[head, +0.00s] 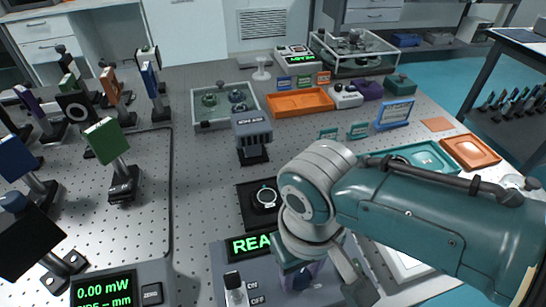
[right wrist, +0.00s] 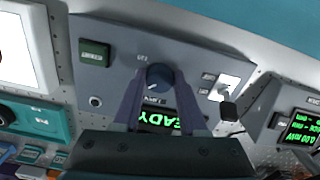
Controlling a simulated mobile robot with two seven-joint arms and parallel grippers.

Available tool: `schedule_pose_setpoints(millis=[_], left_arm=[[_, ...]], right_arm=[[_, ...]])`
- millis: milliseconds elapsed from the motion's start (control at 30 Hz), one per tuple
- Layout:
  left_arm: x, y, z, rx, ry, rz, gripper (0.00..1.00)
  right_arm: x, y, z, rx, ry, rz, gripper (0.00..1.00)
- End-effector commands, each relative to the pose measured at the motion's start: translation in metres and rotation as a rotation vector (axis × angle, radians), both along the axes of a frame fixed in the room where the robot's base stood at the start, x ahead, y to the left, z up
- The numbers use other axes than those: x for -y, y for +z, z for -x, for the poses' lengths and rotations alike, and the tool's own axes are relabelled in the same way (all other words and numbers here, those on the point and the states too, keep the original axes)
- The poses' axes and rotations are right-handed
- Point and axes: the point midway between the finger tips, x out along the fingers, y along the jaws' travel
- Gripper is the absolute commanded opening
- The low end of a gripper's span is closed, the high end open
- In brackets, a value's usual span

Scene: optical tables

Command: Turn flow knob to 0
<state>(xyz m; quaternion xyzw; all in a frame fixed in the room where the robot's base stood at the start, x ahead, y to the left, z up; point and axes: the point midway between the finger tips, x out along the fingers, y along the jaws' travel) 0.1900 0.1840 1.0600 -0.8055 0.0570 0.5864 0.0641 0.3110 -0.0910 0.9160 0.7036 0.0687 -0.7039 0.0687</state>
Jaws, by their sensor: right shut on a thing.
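The grey control box (head: 262,270) stands at the bottom of the head view, with a green READY display (head: 250,245). In the right wrist view the box (right wrist: 115,75) appears upside down. Its round dark blue flow knob (right wrist: 158,75) has a light pointer mark, but the setting cannot be read. My right gripper (right wrist: 158,84) is shut on the knob, with one purple finger on each side. In the head view my right arm hides the knob, and only part of the gripper (head: 300,277) shows. My left gripper is in neither view.
A toggle switch (head: 235,288) marked ON and OFF stands beside the display. A power meter (head: 105,290) reading 0.00 mW is at the lower left. Several optic mounts stand on the left of the perforated table (head: 200,215). An orange tray (head: 300,103) lies farther back.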

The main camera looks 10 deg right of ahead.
Motion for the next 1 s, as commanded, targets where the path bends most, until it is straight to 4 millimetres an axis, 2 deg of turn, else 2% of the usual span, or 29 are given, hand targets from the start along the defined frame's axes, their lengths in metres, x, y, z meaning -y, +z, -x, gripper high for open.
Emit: schedule_pose_setpoints(millis=[600,1000], left_arm=[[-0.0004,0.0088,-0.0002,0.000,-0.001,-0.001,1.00],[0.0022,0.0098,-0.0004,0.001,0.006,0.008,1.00]], right_arm=[[0.0011,0.0001,-0.0006,0.000,0.565,0.000,0.00],[0.0015,-0.0004,-0.0009,0.000,0.787,0.001,0.00]])
